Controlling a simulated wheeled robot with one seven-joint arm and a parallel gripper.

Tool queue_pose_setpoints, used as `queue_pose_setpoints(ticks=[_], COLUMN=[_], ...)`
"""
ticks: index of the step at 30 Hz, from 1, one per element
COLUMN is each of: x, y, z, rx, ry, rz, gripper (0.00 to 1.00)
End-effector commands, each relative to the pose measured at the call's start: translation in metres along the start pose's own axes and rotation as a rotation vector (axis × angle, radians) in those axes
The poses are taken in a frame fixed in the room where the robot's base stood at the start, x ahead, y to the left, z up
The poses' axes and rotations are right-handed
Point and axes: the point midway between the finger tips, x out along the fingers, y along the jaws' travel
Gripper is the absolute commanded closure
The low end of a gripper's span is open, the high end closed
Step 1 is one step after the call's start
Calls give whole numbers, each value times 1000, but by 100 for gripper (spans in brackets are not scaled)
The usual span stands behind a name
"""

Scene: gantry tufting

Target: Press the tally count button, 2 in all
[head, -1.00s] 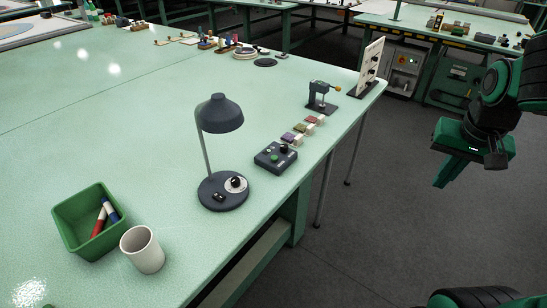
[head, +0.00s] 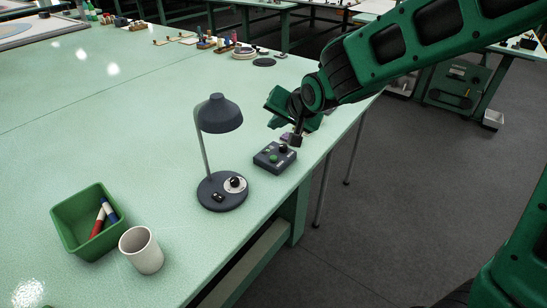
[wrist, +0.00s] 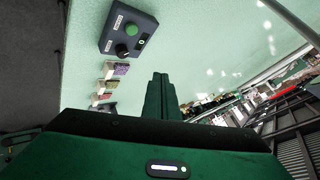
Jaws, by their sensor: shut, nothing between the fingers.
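The dark tally box (head: 266,165) sits near the table's right edge, with a green button (head: 274,158) and a black knob (head: 283,148) on top. In the wrist view the box (wrist: 146,22) is at the upper left, with its green button (wrist: 131,30), black knob (wrist: 121,49), small dark window and white labels. My gripper (head: 273,122) is over the table just behind the box in the head view. In the wrist view its fingers (wrist: 160,78) are together and empty, apart from the button in the picture. My arm hides things behind the box.
A desk lamp (head: 222,193) stands left of the box. A green bin (head: 68,228) with markers and a white cup (head: 142,250) are at the front left. Small coloured blocks (wrist: 117,69) line up beside the box. The table's middle is clear.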

Motion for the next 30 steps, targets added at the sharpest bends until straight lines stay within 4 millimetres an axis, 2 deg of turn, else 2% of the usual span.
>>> queue_pose_setpoints(ticks=[14,30], x=[6,50], y=[5,38], z=[4,36], rx=[0,0], ry=[-1,-2], rz=[3,3], gripper=[100,100])
